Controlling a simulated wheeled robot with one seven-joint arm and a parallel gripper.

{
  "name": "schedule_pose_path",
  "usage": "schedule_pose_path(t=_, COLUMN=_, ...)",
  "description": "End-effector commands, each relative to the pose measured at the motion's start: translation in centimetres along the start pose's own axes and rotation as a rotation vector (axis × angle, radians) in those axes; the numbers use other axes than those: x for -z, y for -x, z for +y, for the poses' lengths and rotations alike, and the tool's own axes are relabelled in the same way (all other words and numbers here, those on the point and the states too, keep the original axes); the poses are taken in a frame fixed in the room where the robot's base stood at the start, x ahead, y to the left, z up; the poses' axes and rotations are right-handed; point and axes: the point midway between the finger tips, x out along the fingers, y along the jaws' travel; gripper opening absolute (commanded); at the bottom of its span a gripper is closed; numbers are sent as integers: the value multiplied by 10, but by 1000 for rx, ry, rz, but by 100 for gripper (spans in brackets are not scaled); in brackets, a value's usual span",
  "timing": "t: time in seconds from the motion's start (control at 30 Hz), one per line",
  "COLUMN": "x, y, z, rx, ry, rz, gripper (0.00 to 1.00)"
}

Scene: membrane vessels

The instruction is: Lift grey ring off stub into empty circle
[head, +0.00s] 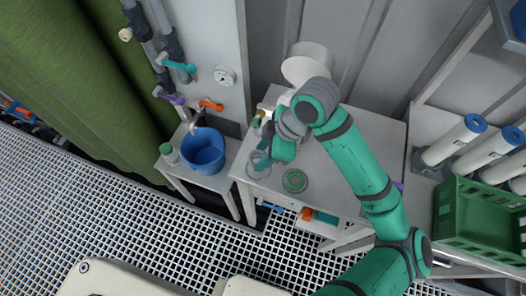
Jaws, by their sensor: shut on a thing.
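My gripper (270,158) points down over the left front of a white table (335,190). It is shut at the edge of a small grey ring (257,166), which shows just left of the fingers. From this angle I cannot tell whether the ring touches the tabletop or hangs above it. A green round disc (294,181) with a grey middle lies on the table to the right of the ring. A white vessel (306,62) with fittings stands behind my arm. My arm and wrist hide part of it, and I cannot make out the stub or an empty circle clearly.
A blue bucket (203,152) stands on a small white stand to the left, beside pipes with coloured valve handles. A green crate (482,215) and white cylinders with blue ends (455,140) are at the right. The table's right part is mostly bare.

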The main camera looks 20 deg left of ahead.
Motion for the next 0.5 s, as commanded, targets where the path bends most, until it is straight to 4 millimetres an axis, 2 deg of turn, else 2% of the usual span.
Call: schedule_pose_path(t=0.5, x=-10, y=-24, z=0, rx=0, ry=-2, rz=1, gripper=21)
